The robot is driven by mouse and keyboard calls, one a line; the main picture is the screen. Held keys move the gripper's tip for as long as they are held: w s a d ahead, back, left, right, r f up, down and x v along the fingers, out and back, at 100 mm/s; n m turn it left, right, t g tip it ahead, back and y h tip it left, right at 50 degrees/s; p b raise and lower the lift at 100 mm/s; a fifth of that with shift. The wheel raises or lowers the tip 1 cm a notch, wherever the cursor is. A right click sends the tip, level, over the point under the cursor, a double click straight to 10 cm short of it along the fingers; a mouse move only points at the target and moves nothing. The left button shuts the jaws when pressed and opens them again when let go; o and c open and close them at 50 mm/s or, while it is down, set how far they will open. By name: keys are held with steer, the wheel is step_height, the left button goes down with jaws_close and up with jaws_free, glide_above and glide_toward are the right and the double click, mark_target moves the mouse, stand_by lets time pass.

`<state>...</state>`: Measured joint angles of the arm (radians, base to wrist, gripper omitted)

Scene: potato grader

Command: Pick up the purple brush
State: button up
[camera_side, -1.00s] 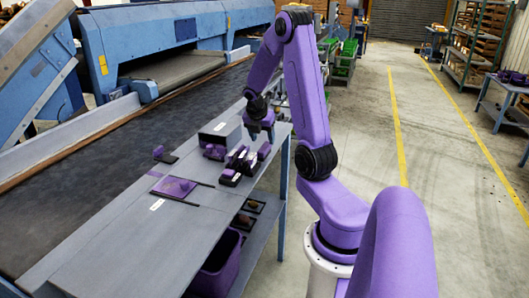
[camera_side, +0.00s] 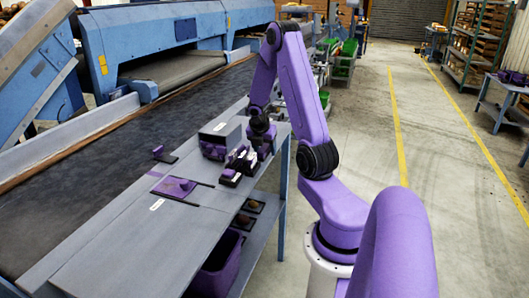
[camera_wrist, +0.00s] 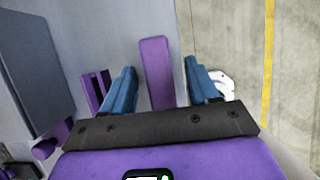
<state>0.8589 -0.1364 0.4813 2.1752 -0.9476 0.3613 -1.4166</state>
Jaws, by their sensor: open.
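A long purple bar, which looks like the brush (camera_wrist: 157,72), lies on the grey table in the wrist view. It sits between the two blue fingers of my gripper (camera_wrist: 160,80), with a gap on each side. My gripper is open. In the side view my gripper (camera_side: 262,147) is low over the right edge of the table, beside the cluster of purple and black items. The brush is largely hidden behind the gripper there, and I cannot tell whether it has bristles.
A slotted purple item (camera_wrist: 95,88) lies close to the left finger. A grey box (camera_side: 221,131) stands left of my gripper, with purple and black items (camera_side: 236,166) in front. A purple tray (camera_side: 174,187) lies nearer. The table's near left part is bare.

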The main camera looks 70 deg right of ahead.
mark_target(265, 145)
steer(key=shift+f, duration=0.25)
steer(key=shift+c, duration=0.6)
steer(key=c, duration=0.9)
steer(key=shift+r, duration=0.15)
steer(key=shift+c, duration=0.2)
steer(key=shift+r, duration=0.6)
step_height(265, 145, up, 2)
steer(key=shift+r, duration=0.1)
steer(key=s+a+r, duration=0.9)
steer(key=a, duration=0.1)
steer(key=shift+a+r, duration=0.4)
